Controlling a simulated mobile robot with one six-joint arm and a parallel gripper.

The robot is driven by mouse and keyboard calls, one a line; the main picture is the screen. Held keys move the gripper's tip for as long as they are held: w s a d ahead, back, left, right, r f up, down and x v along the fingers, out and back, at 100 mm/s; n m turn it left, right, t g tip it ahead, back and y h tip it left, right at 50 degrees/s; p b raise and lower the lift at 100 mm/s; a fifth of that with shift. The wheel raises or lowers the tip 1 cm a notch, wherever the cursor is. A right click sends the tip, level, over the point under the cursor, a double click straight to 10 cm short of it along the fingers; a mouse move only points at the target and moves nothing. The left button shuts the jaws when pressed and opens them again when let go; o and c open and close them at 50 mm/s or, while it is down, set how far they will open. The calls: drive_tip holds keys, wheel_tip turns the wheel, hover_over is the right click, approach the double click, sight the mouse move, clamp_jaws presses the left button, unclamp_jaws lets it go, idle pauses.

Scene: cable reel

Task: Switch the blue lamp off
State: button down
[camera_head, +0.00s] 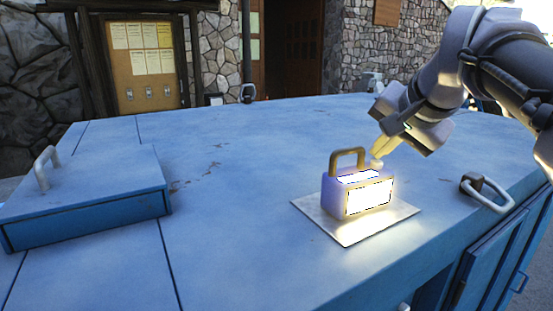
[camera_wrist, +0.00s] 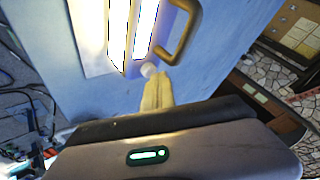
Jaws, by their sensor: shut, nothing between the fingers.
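The blue lamp (camera_head: 338,190) stands upright on a pale square plate (camera_head: 345,237) on the blue table. Its front panel glows bright white, so it is lit. A brown handle (camera_head: 348,153) arches over its top. A small pale round knob (camera_head: 376,164) sits at its upper right side. My gripper (camera_head: 384,152) is shut and empty, its fingertips right at the knob. In the wrist view my shut fingers (camera_wrist: 157,80) point at the knob (camera_wrist: 149,69), touching it or nearly so. The lamp (camera_wrist: 137,25) and its handle (camera_wrist: 187,40) show beyond them.
The blue table (camera_head: 240,150) is mostly clear left of the lamp. A raised blue lid with a pale handle (camera_head: 85,195) lies at the left. A pale metal loop handle (camera_head: 487,193) is at the right edge. A notice board (camera_head: 142,60) stands behind.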

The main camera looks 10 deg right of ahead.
sight(379, 163)
drive_tip(key=shift+f, duration=0.25)
drive_tip(key=shift+r+p, duration=0.75)
drive_tip(key=shift+r, duration=0.25)
wheel_tip(379, 163, up, 6)
drive_tip(key=p, duration=0.5)
drive_tip(key=shift+f, duration=0.15)
